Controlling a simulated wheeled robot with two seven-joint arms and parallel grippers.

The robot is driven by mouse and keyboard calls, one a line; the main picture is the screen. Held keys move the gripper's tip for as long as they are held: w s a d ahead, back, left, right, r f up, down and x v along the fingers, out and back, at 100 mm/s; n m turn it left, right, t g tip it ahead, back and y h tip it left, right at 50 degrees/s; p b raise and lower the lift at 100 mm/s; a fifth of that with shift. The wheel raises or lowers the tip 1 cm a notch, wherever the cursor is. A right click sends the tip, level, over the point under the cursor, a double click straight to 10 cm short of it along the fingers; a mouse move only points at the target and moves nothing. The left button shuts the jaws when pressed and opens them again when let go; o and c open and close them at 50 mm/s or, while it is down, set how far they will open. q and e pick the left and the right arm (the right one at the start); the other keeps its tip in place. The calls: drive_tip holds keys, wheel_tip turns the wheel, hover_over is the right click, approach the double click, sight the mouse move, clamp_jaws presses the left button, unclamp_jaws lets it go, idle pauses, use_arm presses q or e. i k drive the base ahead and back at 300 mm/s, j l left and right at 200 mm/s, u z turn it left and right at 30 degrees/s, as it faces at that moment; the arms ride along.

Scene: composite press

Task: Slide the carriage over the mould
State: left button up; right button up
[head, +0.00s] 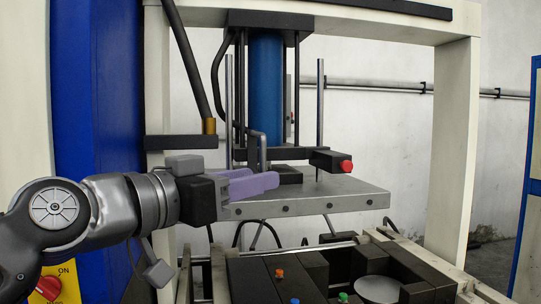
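A grey metal plate, which looks like the carriage (335,198), hangs under the blue cylinder (266,90) of the press. Below it are dark blocks, which look like the mould (255,280), with small coloured knobs on top. My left gripper (270,181) has purple fingers and reaches in from the left, at the left part of the plate. A bent grey bar (258,138) stands just behind the fingers. I cannot tell whether the fingers touch it or how far apart they are. My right gripper is not in view.
A black box with a red button (346,167) sits above the plate. A cream frame post (452,140) stands at the right and a blue cabinet (105,90) at the left. A round pale disc (376,290) lies among the lower blocks. A red ON knob (48,287) is bottom left.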

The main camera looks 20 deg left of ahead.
sight(267, 36)
drive_tip(key=i+j, duration=0.65)
drive_tip(key=i, duration=0.15)
